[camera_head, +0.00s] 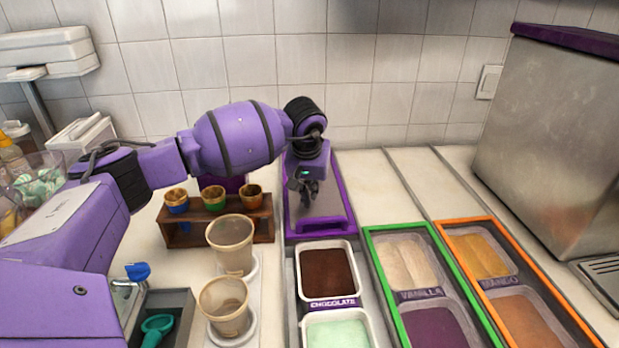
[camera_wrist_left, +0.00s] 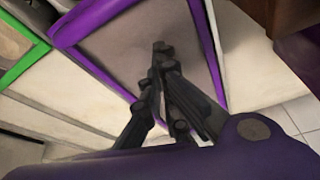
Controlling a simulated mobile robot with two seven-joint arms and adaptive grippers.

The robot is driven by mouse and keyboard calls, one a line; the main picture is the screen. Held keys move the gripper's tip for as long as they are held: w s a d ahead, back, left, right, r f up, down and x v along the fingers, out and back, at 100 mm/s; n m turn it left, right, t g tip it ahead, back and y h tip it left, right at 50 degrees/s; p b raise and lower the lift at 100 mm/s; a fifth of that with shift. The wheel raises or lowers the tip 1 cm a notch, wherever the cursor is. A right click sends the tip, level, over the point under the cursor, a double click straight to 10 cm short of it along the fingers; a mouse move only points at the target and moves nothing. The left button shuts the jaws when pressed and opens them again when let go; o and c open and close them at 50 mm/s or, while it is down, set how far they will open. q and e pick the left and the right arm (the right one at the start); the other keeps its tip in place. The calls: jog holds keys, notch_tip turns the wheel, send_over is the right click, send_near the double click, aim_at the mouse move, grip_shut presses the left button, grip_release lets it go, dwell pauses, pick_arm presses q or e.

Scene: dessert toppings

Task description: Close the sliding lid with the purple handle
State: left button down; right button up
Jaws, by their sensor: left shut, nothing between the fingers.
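The sliding lid (camera_head: 326,205) is a grey panel with a purple frame, lying at the back of the chocolate column. Its purple handle (camera_head: 318,227) runs along the front edge. The chocolate tub (camera_head: 327,274) in front of it is uncovered. My left gripper (camera_head: 309,200) is over the lid panel, behind the handle, shut and empty. In the left wrist view the shut fingers (camera_wrist_left: 163,55) point at the grey panel (camera_wrist_left: 122,50) with its purple rim (camera_wrist_left: 85,20); I cannot tell whether they touch it. My right gripper is not in view.
A wooden cone rack (camera_head: 215,222) and clear cups (camera_head: 230,242) stand left of the lid. Right of it are green-framed vanilla (camera_head: 405,262) and orange-framed mango (camera_head: 480,255) tubs, both uncovered. A steel box (camera_head: 550,140) stands at the far right.

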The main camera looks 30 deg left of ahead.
pick_arm(q)
jog(key=s, duration=0.1)
jog(key=s+p, duration=0.1)
jog(key=s+d, duration=0.1)
jog(key=shift+s+d+r, duration=0.1)
jog(key=shift+s+r, duration=0.1)
jog(key=shift+r, duration=0.1)
jog(key=shift+s+d+f, duration=0.15)
jog(key=shift+s, duration=0.05)
jog(key=shift+s, duration=0.1)
